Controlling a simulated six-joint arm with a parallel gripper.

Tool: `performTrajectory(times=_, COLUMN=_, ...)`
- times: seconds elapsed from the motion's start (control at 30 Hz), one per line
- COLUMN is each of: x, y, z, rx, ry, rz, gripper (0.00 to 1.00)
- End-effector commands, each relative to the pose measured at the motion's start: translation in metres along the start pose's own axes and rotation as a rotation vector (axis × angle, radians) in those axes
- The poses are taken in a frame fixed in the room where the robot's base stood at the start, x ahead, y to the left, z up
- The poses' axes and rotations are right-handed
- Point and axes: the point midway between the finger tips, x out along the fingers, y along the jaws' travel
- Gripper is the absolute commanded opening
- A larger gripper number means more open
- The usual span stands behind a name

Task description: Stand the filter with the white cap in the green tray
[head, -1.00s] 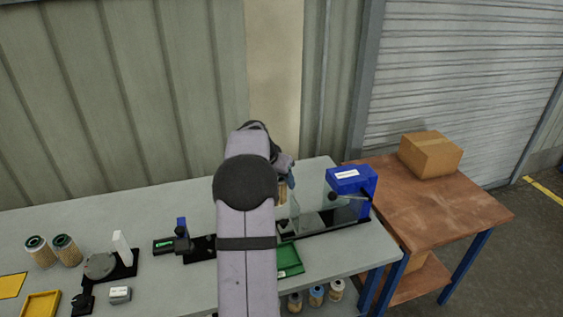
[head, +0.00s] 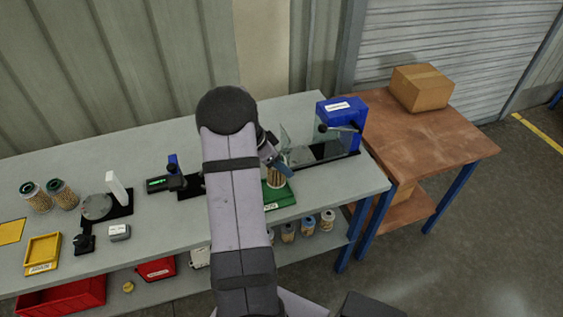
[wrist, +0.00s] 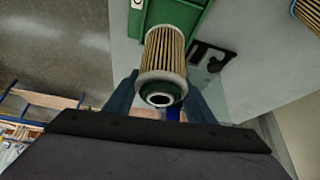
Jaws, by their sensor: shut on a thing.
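My gripper (head: 279,166) is shut on a filter (head: 275,179) with tan pleats, which is upright or nearly so at the green tray (head: 284,198). In the wrist view the filter (wrist: 163,55) sits between my two blue fingers (wrist: 163,98). Its near end is dark green with a pale ring around a dark hole. Whether the filter touches the tray floor is not clear. My arm hides part of the tray in the head view.
A blue-headed device (head: 341,112) with a clear panel stands just behind and right of the tray. Two green-capped filters (head: 62,193) stand at the bench's left, near a yellow tray (head: 42,250). Several filters (head: 308,227) stand on the shelf below. The front bench edge is close.

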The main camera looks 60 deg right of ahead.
Motion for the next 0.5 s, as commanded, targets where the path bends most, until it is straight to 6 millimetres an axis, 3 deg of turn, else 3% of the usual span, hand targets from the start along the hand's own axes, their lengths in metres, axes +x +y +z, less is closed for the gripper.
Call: performTrajectory(times=0.5, x=0.0012, y=-0.0027, z=0.0012, rx=0.115, ry=0.000, rz=0.067, gripper=0.22)
